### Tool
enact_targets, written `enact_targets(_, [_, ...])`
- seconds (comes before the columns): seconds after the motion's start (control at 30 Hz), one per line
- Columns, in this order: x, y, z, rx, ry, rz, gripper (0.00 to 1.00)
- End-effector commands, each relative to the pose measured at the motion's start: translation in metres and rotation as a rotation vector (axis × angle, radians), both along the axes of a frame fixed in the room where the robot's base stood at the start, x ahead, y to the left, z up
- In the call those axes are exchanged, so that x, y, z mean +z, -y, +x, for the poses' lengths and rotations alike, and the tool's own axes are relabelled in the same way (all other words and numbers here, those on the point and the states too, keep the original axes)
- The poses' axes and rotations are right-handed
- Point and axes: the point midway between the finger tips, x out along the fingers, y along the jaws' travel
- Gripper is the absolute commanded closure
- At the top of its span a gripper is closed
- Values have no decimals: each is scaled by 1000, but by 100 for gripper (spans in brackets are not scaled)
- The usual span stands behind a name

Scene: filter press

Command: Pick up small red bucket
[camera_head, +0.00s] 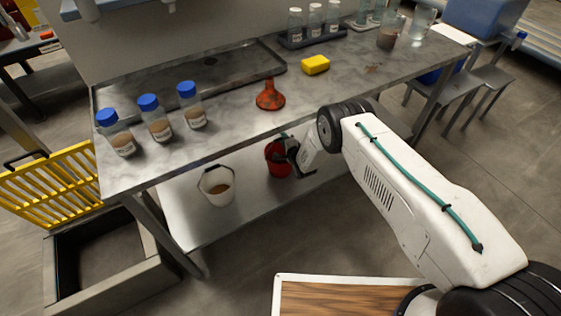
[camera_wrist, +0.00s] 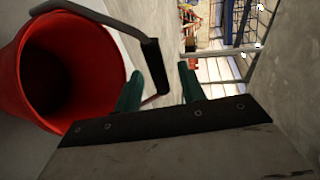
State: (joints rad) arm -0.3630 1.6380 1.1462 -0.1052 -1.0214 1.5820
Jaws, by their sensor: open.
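The small red bucket (camera_head: 276,160) stands on the lower shelf under the bench, partly hidden behind my gripper (camera_head: 293,154). In the wrist view the bucket (camera_wrist: 32,91) fills the left side, its open mouth dark. Its dark handle (camera_wrist: 152,62) reaches across to the right. My gripper (camera_wrist: 160,82) is open, with two green fingers. The handle's grip shows between the fingertips in the picture. I cannot tell whether either finger touches it.
A white bucket (camera_head: 217,187) stands left on the same shelf (camera_head: 205,228). The bench top (camera_head: 235,118) above carries several blue-capped bottles, an orange-red flask (camera_head: 270,97) and a yellow sponge (camera_head: 315,64). A bench leg (camera_head: 165,235) stands at the front left.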

Motion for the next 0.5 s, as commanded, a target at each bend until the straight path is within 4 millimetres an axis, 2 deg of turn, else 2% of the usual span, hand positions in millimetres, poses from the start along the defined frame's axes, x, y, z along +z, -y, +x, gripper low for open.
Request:
enact_targets(0.1, [-2, -4, 8, 0, 0, -1, 60])
enact_targets(0.37, [-2, -5, 10, 0, 0, -1, 60])
enact_targets(0.5, [-2, -5, 10, 0, 0, -1, 99])
